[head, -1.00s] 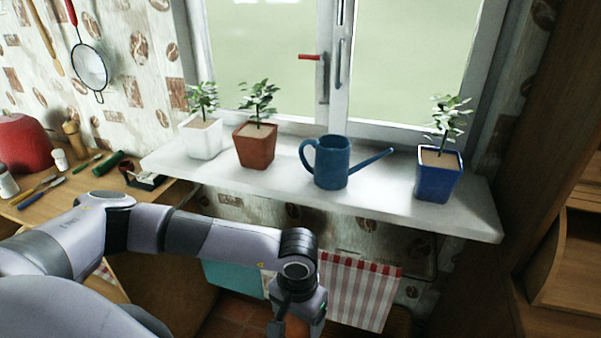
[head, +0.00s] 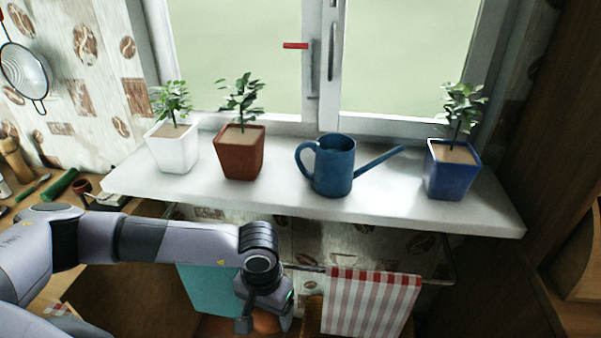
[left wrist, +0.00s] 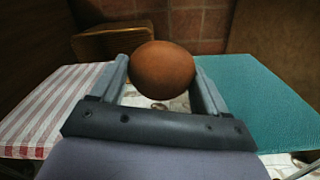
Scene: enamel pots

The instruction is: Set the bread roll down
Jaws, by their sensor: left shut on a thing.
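The bread roll (left wrist: 162,70) is round and brown, held between the two fingers of my left gripper (left wrist: 160,85) in the left wrist view. In the head view the left gripper (head: 264,318) hangs in front of and below the windowsill, and a piece of the roll (head: 267,324) shows orange-brown at its fingers. The gripper is shut on the roll, which hangs in the air. My right gripper is in neither view.
The white windowsill (head: 375,211) bears a white pot (head: 172,152), a brown pot (head: 239,155), a blue watering can (head: 333,168) and a blue pot (head: 452,172). Its front strip is bare. A striped towel (head: 370,303) and a teal towel (head: 207,290) hang below. A cluttered wooden counter stands left.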

